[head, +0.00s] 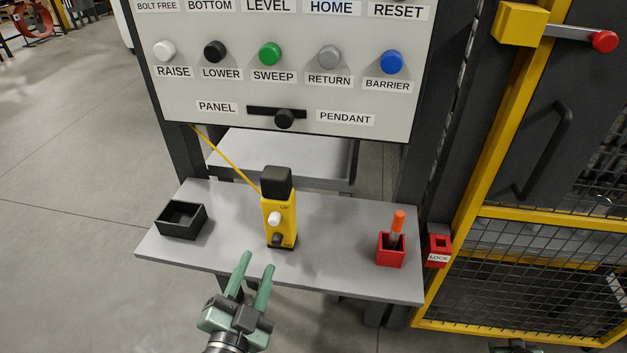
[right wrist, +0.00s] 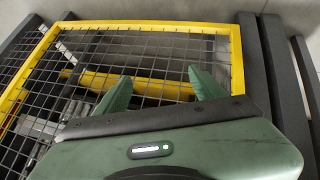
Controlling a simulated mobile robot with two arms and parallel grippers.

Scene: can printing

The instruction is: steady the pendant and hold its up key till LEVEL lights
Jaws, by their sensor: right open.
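The yellow pendant (head: 272,228) stands upright on the grey shelf in the head view, with a black top and a yellow cable. Its white key (head: 274,219), beside the small lettering "UP", is above a dark key (head: 277,240). My left gripper (head: 257,262) is open and empty, just in front of the pendant and apart from it. The LEVEL label (head: 269,6) shows at the top of the panel; its lamp is out of frame. My right gripper (right wrist: 160,76) is open and empty in the right wrist view, facing the mesh fence.
A black tray (head: 181,220) is left on the shelf (head: 330,268); a red holder (head: 390,251) with an orange-handled tool is right. A red LOCK box (head: 437,250) adjoins the yellow-framed mesh gate (head: 520,271). The panel's selector knob (head: 284,119) sits right of its slot's middle, toward PENDANT.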

